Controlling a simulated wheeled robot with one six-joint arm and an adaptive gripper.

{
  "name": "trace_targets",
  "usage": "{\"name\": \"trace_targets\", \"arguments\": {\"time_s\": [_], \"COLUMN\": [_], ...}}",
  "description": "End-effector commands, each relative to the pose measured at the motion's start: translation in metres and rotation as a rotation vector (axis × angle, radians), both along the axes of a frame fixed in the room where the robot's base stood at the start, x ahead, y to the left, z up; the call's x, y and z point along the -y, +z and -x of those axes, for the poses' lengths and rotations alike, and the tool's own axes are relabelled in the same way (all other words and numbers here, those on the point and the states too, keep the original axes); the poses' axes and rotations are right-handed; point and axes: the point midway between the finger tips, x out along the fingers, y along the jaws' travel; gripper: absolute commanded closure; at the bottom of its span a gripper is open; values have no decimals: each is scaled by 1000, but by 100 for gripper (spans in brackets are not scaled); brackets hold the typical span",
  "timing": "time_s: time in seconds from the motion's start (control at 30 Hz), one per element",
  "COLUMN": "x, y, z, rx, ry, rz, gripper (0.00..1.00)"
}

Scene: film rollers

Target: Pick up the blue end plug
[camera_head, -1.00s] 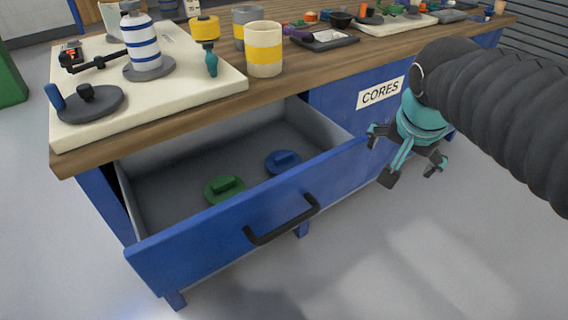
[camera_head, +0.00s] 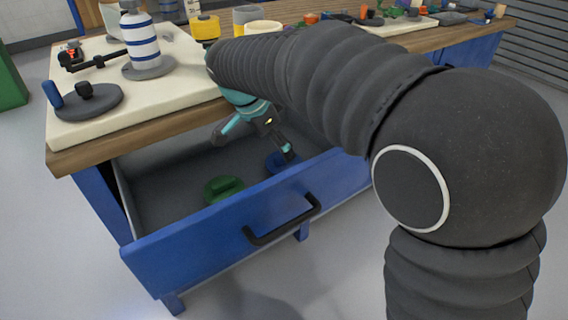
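The blue end plug (camera_head: 277,165) lies on the floor of the open drawer, towards its right side. It is partly hidden by my gripper's finger and the drawer front. A green plug (camera_head: 222,189) of similar shape lies to its left in the drawer. My gripper (camera_head: 254,146) hangs over the drawer, pointing down, with its fingers spread apart and nothing seen between them. One dark fingertip overlaps the blue end plug in the picture; whether it touches cannot be told.
The blue drawer front (camera_head: 190,245) with its black handle (camera_head: 282,222) stands up before the plugs. The wooden worktop edge (camera_head: 130,132) overhangs the drawer's back. A cream board (camera_head: 120,113) on top carries a striped bottle (camera_head: 142,45) and a grey disc (camera_head: 90,103).

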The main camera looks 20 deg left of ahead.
Motion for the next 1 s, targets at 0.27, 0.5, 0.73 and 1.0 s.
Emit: {"name": "trace_targets", "arguments": {"time_s": [0.27,0.5,0.73,1.0], "x": [8,14,15,14], "y": [-29,-55,-59,-58], "z": [-9,-18,-19,-19], "rx": [-2,-1,0,0], "ry": [-2,0,2,2], "rz": [0,0,-2,-2], "gripper": [0,0,0,37]}}
